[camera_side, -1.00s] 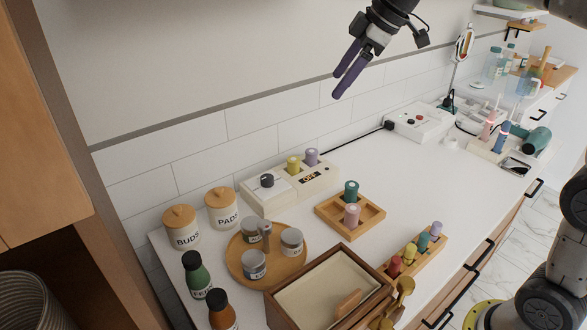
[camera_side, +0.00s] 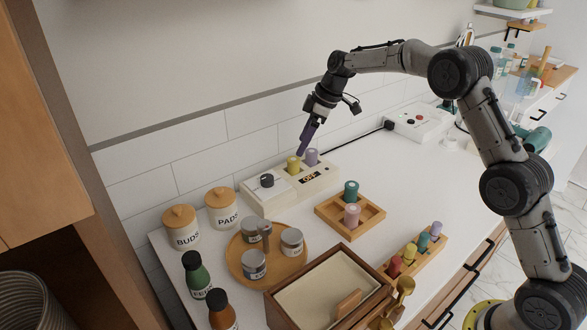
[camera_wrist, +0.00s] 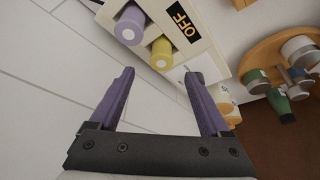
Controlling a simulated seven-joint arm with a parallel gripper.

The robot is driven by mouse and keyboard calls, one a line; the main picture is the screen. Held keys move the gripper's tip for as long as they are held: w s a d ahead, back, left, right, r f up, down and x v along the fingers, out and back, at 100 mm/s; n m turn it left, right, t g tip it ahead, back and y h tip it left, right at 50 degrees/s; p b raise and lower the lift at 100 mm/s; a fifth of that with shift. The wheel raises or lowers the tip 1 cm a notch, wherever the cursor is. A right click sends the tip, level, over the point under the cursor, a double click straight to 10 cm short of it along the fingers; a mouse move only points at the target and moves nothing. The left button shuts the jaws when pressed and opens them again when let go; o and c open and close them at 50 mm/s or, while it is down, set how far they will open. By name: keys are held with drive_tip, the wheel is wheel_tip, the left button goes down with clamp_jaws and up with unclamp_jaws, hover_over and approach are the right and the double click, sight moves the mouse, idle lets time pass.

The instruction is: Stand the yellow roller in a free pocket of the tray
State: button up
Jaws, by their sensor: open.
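The yellow roller (camera_side: 293,165) stands in the cream heater box (camera_side: 262,201), beside a purple roller (camera_side: 311,156). In the wrist view the yellow roller (camera_wrist: 161,52) lies ahead of my fingertips, with the purple roller (camera_wrist: 130,26) to its left. My gripper (camera_side: 301,153) is open and empty, just above the yellow roller; its fingers also show spread in the wrist view (camera_wrist: 158,75). The wooden tray (camera_side: 330,222) holds a teal roller (camera_side: 351,192) and a pink roller (camera_side: 352,214) in pockets. Its left and right pockets look free.
A wooden rack (camera_side: 423,262) with several small rollers stands at the front right. A round tray (camera_side: 238,276) of jars and an open box (camera_side: 300,318) lie in front. The tiled wall (camera_side: 235,153) is close behind the heater. The counter right of the tray is clear.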

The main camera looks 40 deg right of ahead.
sight(294, 159)
drive_tip(key=shift+x, duration=3.7)
drive_tip(key=shift+a, duration=0.1)
clamp_jaws()
